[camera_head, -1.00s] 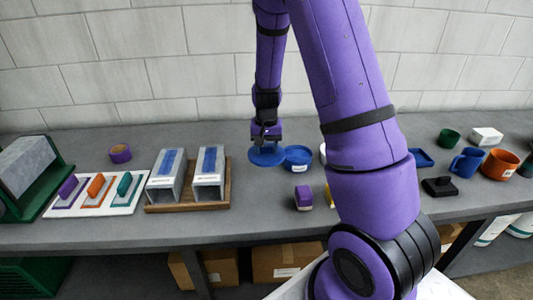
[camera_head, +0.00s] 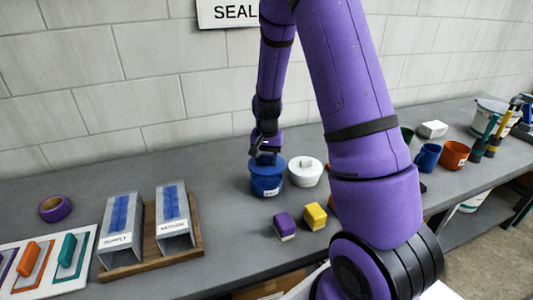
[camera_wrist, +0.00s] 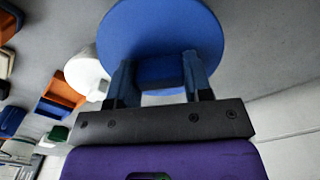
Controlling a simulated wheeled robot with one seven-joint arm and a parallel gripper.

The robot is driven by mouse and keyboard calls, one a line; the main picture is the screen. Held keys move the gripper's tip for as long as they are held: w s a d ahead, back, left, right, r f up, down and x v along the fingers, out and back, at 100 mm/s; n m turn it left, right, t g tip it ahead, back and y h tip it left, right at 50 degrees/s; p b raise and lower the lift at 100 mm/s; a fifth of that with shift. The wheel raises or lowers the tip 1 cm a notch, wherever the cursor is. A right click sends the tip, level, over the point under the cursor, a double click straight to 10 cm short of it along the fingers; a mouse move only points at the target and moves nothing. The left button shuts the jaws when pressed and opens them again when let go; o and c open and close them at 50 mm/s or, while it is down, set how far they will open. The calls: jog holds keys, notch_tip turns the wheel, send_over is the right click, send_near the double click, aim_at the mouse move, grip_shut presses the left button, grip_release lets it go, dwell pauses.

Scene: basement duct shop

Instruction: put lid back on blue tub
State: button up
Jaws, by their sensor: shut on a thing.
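My gripper (camera_head: 266,154) is shut on the blue lid (camera_head: 267,164), pointing down. The lid is directly over the blue tub (camera_head: 266,187), at its rim; I cannot tell whether it is fully seated. The tub stands upright on the bench with a white label on its front. In the wrist view the round lid (camera_wrist: 160,25) fills the top middle, with my gripper's fingers (camera_wrist: 160,88) at its near side. The lid hides the tub there.
A purple block (camera_head: 285,225) and a yellow block (camera_head: 315,216) lie in front. Two grey ducts on a wooden board (camera_head: 190,243) stand at the left. Bench (camera_head: 220,180) between is clear.

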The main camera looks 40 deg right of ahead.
jog(key=shift+a+f, duration=0.1)
jog(key=shift+f, duration=1.8)
jog(key=shift+f, duration=0.15)
dwell(0.7)
jog(key=o, duration=1.4)
jog(key=shift+r, duration=3.5)
grip_shut()
